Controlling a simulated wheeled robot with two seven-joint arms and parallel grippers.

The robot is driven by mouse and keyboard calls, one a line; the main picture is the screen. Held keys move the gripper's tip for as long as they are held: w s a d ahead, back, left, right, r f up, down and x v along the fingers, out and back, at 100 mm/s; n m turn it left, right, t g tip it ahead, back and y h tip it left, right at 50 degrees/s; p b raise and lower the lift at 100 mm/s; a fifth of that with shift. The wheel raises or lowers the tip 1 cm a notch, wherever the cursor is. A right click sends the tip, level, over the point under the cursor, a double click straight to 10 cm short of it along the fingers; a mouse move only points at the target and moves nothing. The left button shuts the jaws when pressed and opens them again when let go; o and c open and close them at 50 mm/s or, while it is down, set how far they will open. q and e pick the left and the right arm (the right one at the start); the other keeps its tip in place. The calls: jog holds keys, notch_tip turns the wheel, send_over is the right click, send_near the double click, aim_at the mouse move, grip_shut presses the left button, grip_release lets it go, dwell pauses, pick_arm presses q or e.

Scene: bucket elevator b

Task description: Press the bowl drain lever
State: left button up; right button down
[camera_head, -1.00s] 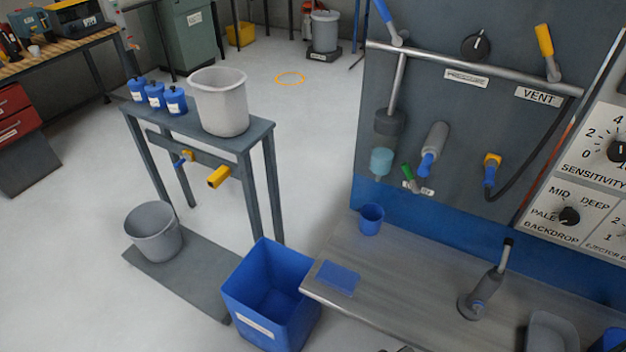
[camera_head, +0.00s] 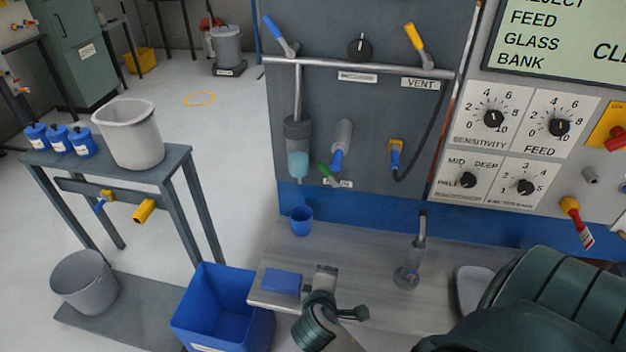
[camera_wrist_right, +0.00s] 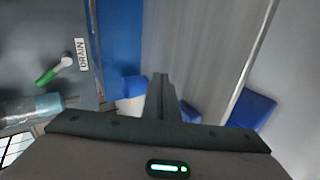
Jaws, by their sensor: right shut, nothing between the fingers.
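In the right wrist view the green handle (camera_wrist_right: 47,77) and the DRAIN label (camera_wrist_right: 82,54) show at upper left. My right gripper (camera_head: 326,270) is over the front of the bench, in front of and below the lever and apart from it. In the right wrist view its fingers (camera_wrist_right: 161,82) are together and empty. My left gripper is not in view.
A blue cup (camera_head: 301,220) stands on the bench below the lever. A blue pad (camera_head: 281,281) lies at the bench's front left edge. A grey upright tool (camera_head: 408,272) stands to the right. A blue bin (camera_head: 205,318) stands at the bench's left end. A rail (camera_head: 350,66) crosses the panel above.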

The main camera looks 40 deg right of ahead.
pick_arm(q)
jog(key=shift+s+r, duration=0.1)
pick_arm(e)
jog(key=w+d+r+n+t+h, duration=0.1)
jog(key=w+r+n+t+h, duration=0.2)
jog(key=w+r+n+h, duration=0.3)
jog(key=w+r, duration=0.4)
jog(key=r, duration=0.4)
jog(key=shift+w+r+n+t, duration=0.25)
jog(key=shift+w+n+t, duration=0.1)
jog(key=shift+n+t, duration=0.05)
